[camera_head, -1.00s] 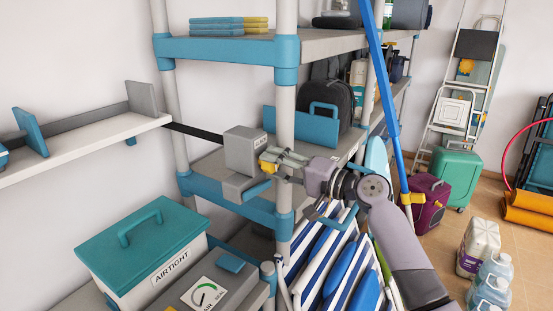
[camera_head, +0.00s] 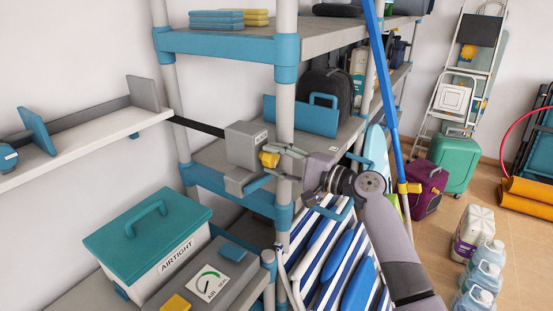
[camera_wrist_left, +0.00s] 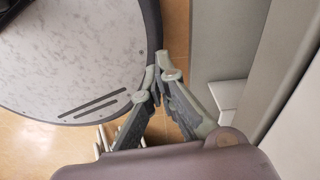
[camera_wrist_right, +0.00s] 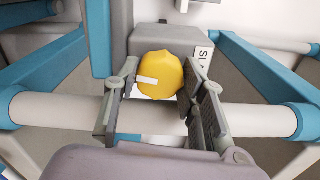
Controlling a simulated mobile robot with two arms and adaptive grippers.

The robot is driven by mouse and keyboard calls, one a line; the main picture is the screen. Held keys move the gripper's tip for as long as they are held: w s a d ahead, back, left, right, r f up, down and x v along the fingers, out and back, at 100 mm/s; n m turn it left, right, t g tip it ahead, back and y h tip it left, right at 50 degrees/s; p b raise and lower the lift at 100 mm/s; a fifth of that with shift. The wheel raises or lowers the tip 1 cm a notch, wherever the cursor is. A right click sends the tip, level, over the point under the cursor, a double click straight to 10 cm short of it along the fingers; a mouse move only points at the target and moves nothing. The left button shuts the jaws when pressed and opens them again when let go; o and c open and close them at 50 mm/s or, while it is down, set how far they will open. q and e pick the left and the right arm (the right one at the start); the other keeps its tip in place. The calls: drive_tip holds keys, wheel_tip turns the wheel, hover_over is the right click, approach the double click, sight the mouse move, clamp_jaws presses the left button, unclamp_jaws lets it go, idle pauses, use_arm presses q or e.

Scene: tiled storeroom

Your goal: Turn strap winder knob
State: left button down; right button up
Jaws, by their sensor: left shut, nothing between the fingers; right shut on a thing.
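The strap winder is a grey box (camera_head: 243,146) on the shelving, with a black strap (camera_head: 196,127) running left from it to the wall shelf. Its yellow knob (camera_head: 269,159) faces my right arm, and it also shows in the right wrist view (camera_wrist_right: 162,75) with a white mark on it. My right gripper (camera_head: 280,157) is shut on the knob, with one finger at each side in the right wrist view. My left gripper (camera_wrist_left: 157,72) is shut and empty in the left wrist view; the head view does not show it.
A teal-lidded box marked AIRTIGHT (camera_head: 148,243) and a grey unit with a gauge (camera_head: 209,284) stand at lower left. A shelf post (camera_head: 285,110) rises beside the winder. Striped folded chairs (camera_head: 335,260) lean below my right arm. Bottles (camera_head: 480,275) stand on the floor at right.

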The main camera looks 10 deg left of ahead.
drive_tip(key=shift+f, duration=0.1)
drive_tip(key=o, duration=1.2)
drive_tip(key=shift+c, duration=0.2)
drive_tip(key=v, duration=1.2)
drive_tip(key=shift+c, duration=0.5)
